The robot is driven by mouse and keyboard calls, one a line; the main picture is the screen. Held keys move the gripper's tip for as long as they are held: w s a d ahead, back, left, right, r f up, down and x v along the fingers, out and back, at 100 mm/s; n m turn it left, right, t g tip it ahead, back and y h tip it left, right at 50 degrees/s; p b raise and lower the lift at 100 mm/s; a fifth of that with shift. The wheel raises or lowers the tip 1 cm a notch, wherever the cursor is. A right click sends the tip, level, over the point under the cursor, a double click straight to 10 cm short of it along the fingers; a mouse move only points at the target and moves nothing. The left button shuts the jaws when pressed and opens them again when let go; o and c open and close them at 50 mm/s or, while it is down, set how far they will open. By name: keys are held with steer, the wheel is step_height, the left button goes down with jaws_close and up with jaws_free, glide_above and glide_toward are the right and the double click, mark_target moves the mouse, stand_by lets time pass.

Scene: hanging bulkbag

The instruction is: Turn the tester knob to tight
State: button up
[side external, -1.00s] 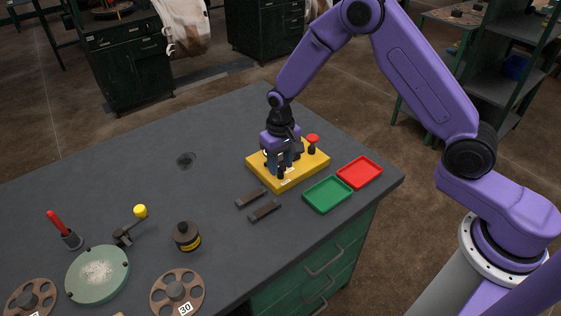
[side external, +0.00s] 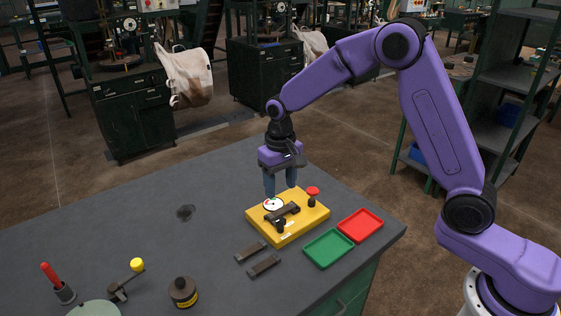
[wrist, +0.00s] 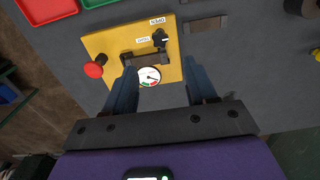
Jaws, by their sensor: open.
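The tester is a yellow block (side external: 312,221) on the dark bench, also in the wrist view (wrist: 112,41). It carries a white dial gauge (wrist: 149,77), a dark bar (wrist: 143,58) and a red mushroom-shaped button (wrist: 93,69). A small black knob (wrist: 160,37) stands beside two white labels, one reading OPEN; the other is hard to read. The knob also shows at the block's near side (side external: 281,226). Its exact setting is too small to tell. My gripper (side external: 280,190) is open and empty above the gauge side, apart from the knob; its fingers (wrist: 162,72) point down.
A green tray (side external: 329,249) and a red tray (side external: 360,225) lie right of the tester. A yellow-topped crank (side external: 130,275), a black weight (side external: 183,292) and a red-handled tool (side external: 55,280) stand left. The bench behind is clear.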

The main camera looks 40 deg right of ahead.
step_height(320, 180, up, 6)
steer(key=shift+r, duration=0.2)
stand_by(0.3)
steer(key=s+r+n, duration=0.2)
steer(key=s+n, duration=0.4)
steer(key=s, duration=1)
steer(key=s+d+n, duration=0.3)
steer(key=s+d, duration=0.1)
steer(key=s, duration=0.5)
steer(key=s+d+f+n, duration=0.1)
steer(key=s+d+n, duration=0.2)
steer(key=s, duration=0.6)
steer(key=shift+d+f+n, duration=0.15)
steer(key=shift+d+n, duration=0.2)
steer(key=shift+n, duration=0.05)
